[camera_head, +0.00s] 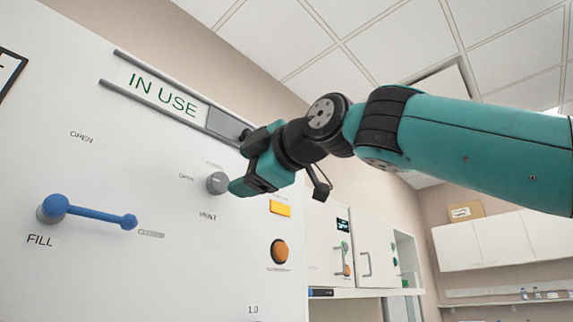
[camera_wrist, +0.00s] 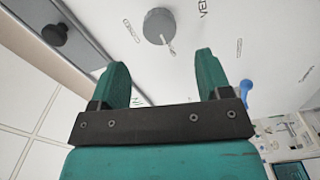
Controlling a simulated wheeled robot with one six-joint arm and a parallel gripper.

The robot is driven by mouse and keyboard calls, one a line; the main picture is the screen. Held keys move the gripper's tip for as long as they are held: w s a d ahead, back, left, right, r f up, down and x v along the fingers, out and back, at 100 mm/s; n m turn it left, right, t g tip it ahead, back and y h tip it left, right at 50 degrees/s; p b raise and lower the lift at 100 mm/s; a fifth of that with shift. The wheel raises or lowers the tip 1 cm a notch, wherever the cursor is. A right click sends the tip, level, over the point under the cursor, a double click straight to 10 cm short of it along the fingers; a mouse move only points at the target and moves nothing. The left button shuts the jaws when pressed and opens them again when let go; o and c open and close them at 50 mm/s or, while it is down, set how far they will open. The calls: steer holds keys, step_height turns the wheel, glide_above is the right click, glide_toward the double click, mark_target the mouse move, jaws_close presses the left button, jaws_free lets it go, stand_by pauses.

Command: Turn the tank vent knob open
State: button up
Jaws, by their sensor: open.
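The tank vent knob (camera_head: 217,183) is a small grey round knob on the white panel, above the VENT label and beside an OPEN label. In the wrist view the knob (camera_wrist: 159,26) shows as a grey disc with a light pointer, beyond the fingertips and between their lines. My gripper (camera_head: 243,187) is just right of the knob in the head view, its teal fingers close to it. In the wrist view my gripper (camera_wrist: 162,70) has its two fingers wide apart with nothing between them. The fingers look apart from the knob.
A blue FILL lever (camera_head: 92,213) is at the lower left of the panel. An IN USE sign slider (camera_head: 163,96) runs along the top, its dark knob (camera_wrist: 54,34) near the left finger in the wrist view. An orange button (camera_head: 279,251) and yellow label (camera_head: 280,208) are below right.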

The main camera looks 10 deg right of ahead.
steer(key=b+v, duration=0.3)
steer(key=v, duration=0.7)
steer(key=shift+s+d, duration=0.15)
step_height(320, 180, down, 32)
steer(key=w+m+g+h, duration=0.3)
steer(key=m+g+h, duration=0.1)
steer(key=m+g, duration=0.4)
steer(key=s+d+f+m+g+h, duration=0.1)
steer(key=s+d+f+m+g, duration=0.1)
steer(key=s+f, duration=0.6)
steer(key=s+d+f+m+g, duration=0.3)
steer(key=s+f+m+g, duration=0.2)
steer(key=f, duration=1)
steer(key=s, duration=0.3)
steer(key=shift+f+h, duration=0.2)
steer(key=shift+h, duration=0.2)
steer(key=shift+c, duration=0.2)
